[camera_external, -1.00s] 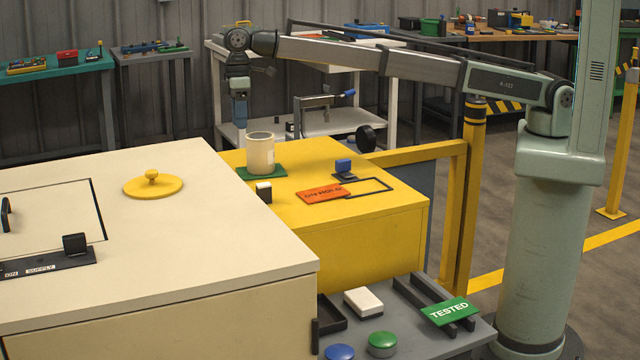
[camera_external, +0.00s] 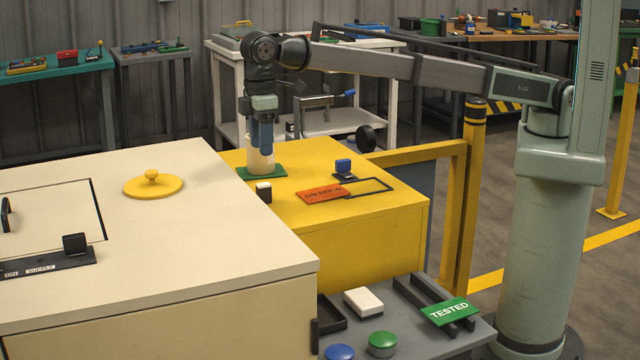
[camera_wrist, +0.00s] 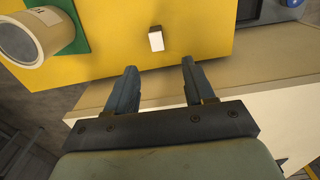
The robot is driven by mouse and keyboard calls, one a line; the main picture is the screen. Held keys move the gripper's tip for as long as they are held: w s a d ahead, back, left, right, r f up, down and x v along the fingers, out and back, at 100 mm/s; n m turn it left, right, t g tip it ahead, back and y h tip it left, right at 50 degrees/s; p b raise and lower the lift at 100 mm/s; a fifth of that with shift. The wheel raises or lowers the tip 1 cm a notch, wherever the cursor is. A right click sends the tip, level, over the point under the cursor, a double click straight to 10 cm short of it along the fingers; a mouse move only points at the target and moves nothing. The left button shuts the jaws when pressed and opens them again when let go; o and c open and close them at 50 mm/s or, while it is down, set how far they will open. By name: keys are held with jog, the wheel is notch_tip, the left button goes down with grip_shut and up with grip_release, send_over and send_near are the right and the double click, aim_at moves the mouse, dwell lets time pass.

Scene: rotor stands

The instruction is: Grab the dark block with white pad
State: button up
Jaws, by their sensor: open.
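The dark block with a white pad (camera_external: 264,191) stands on the yellow cabinet top, close to the edge of the cream cabinet. In the wrist view the block (camera_wrist: 156,40) shows its white face, ahead of and between the fingertips and apart from them. My gripper (camera_external: 262,150) points down above the yellow top, in front of the cream cup in the external view. In the wrist view my gripper (camera_wrist: 159,72) is open, with nothing between its fingers.
The cream cup (camera_wrist: 20,38) stands on a green mat (camera_external: 280,172) near the block. A black switch with a blue cap (camera_external: 343,165), an orange sign (camera_external: 322,194) and a black frame outline lie to the right. The cream cabinet (camera_external: 200,210) rises beside the block.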

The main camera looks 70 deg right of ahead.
aim_at(263, 184)
notch_tip(263, 184, down, 6)
jog(key=shift+f, duration=0.15)
jog(key=shift+w+d+f, duration=0.1)
jog(key=shift+d+f, duration=0.05)
jog(key=shift+f, duration=1.2)
jog(key=shift+d+f, duration=0.15)
jog(key=shift+f, duration=1.15)
jog(key=shift+c, duration=0.3)
grip_shut()
jog(key=shift+r, duration=0.15)
